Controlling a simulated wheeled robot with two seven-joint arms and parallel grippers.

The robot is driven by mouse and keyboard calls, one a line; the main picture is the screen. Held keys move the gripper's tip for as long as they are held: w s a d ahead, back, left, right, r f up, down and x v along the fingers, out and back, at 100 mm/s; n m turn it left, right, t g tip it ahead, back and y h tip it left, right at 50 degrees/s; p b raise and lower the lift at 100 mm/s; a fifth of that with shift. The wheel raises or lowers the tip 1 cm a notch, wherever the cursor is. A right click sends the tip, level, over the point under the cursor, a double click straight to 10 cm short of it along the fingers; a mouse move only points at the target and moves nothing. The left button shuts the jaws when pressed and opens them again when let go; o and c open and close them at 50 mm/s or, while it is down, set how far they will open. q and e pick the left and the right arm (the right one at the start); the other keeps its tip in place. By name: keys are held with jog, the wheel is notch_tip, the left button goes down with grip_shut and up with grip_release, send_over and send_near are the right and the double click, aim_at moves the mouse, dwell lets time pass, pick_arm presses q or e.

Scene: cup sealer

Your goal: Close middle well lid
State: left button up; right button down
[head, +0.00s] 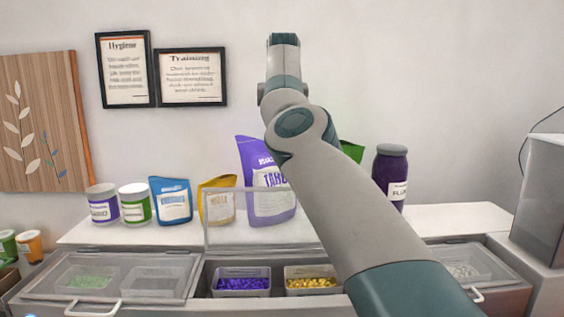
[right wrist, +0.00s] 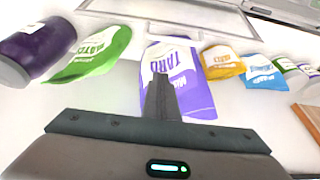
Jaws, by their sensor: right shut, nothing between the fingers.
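The middle well (head: 203,282) is open and holds a tub of purple pieces (head: 243,284) and a tub of yellow pieces (head: 310,279). Its clear framed lid (head: 228,249) stands raised at the back of the well, its right part hidden behind my right arm. A pale frame that looks like this lid (right wrist: 200,22) crosses the top of the right wrist view. My right gripper (right wrist: 161,82) is shut and empty, its fingers in front of the purple pouch (right wrist: 185,75); its fingers cannot be made out in the head view. My left gripper is not in view.
The left well lid (head: 185,272) and right well lid (head: 487,263) are down. Pouches, tubs and a dark purple jar (head: 390,175) line the back shelf (head: 450,215). A grey machine (head: 540,200) stands at right. My right arm crosses above the middle well.

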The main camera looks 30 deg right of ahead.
notch_tip(320, 180, down, 7)
jog(key=s+p, duration=0.1)
jog(key=p, duration=0.2)
jog(key=shift+a, duration=0.4)
jog(key=shift+s+f, duration=0.1)
dwell(0.5)
